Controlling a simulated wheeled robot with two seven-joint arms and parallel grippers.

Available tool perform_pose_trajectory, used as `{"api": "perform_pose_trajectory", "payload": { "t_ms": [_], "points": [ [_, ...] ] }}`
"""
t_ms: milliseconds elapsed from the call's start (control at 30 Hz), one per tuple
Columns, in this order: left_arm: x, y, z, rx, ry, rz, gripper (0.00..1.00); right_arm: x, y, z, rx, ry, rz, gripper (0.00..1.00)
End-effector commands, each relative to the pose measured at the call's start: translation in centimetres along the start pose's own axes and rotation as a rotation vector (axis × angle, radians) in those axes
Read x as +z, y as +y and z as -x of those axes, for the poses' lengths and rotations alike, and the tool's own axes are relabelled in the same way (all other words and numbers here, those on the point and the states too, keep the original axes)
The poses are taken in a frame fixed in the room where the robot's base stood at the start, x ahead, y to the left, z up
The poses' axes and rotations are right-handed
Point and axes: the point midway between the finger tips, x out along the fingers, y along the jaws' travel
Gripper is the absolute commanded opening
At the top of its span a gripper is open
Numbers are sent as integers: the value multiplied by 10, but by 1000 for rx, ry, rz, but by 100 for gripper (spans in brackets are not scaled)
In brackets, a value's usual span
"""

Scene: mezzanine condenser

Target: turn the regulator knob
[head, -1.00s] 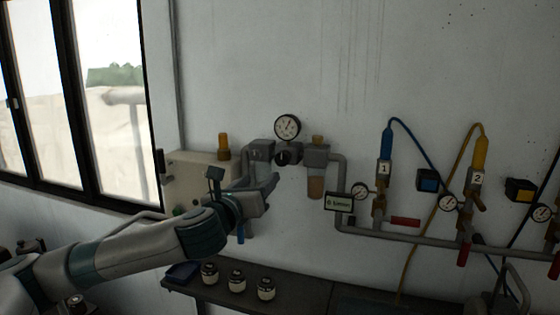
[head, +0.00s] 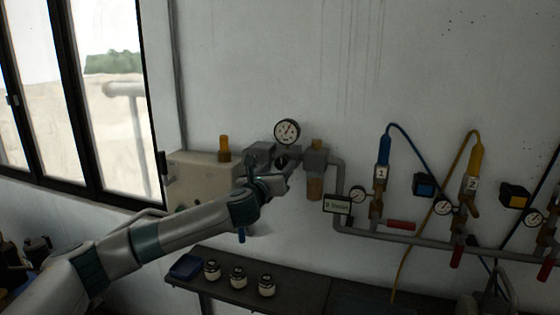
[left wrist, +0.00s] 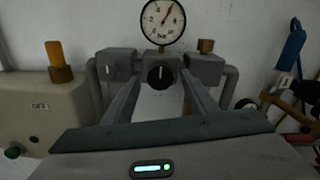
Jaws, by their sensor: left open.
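The regulator knob (head: 281,161) is a small black round knob below a round white pressure gauge (head: 287,131) on the grey wall pipework. In the left wrist view the knob (left wrist: 160,76) faces the camera, with a light mark pointing about straight up. My left gripper (head: 279,172) is in front of and slightly below the knob in the head view. In the left wrist view its two fingers (left wrist: 160,88) are apart, with the knob showing between and just beyond their tips. Contact with the knob cannot be made out. My right gripper is not in view.
Grey filter housings (head: 316,160) flank the knob. A beige box (head: 196,180) is at left. Several small jars (head: 238,277) stand on a dark shelf (head: 215,252) below. Blue and yellow hoses, valves and gauges (head: 443,205) line the wall at right. The upper wall is clear.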

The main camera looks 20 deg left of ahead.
Motion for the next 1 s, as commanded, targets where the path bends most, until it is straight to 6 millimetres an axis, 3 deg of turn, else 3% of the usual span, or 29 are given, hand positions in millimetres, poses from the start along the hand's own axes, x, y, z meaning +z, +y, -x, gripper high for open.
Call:
{"api": "perform_pose_trajectory", "payload": {
  "t_ms": [233, 600, 633, 800, 1000],
  "points": [
    [0, 0, -18, 0, 1, 1, 52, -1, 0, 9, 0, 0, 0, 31],
    [0, 0, -21, -1, 0, 1, 52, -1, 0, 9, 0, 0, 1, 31],
    [0, 0, -21, -1, 0, 1, 50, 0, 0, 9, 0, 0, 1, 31],
    [0, 0, -21, 0, 0, 1, 12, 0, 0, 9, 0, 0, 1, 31],
    [0, 0, -21, 0, 0, 5, 12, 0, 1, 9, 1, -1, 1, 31]
  ]
}}
